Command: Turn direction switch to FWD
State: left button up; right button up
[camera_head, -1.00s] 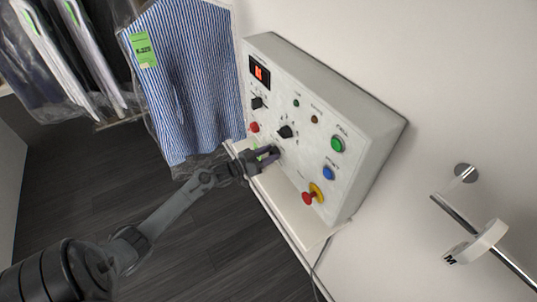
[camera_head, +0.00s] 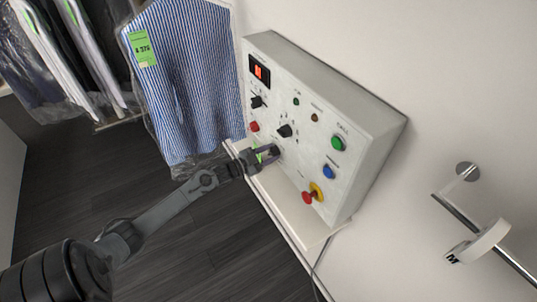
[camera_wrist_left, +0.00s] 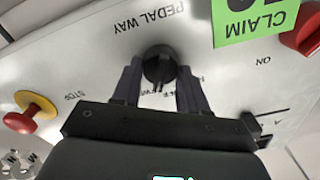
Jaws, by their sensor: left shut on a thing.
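The direction switch is a round black knob (camera_wrist_left: 160,68) with a raised grip on the control panel, seen in the left wrist view. Lettering reading PEDAL WAY is above it, and partly covered lettering including FWD is below it. The knob's grip points roughly down in that view, towards this lettering. My left gripper (camera_head: 269,153) is at the panel's lower left part in the head view, where it hides the knob. In the wrist view its two dark fingers (camera_wrist_left: 160,88) stand either side of the knob, shut on it. My right gripper is not in view.
A green claim tag (camera_wrist_left: 255,18) is close to the gripper. A bagged striped shirt (camera_head: 190,75) hangs left of the panel.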

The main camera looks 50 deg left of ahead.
pick_arm(q)
jog(key=shift+m, duration=1.2)
jog(key=o, duration=1)
jog(key=shift+o, duration=0.2)
jog(key=s+a, duration=0.1)
jog(key=s, duration=0.9)
jog(key=shift+s+a, duration=0.15)
jog(key=shift+s, duration=0.25)
jog(key=shift+f, duration=0.1)
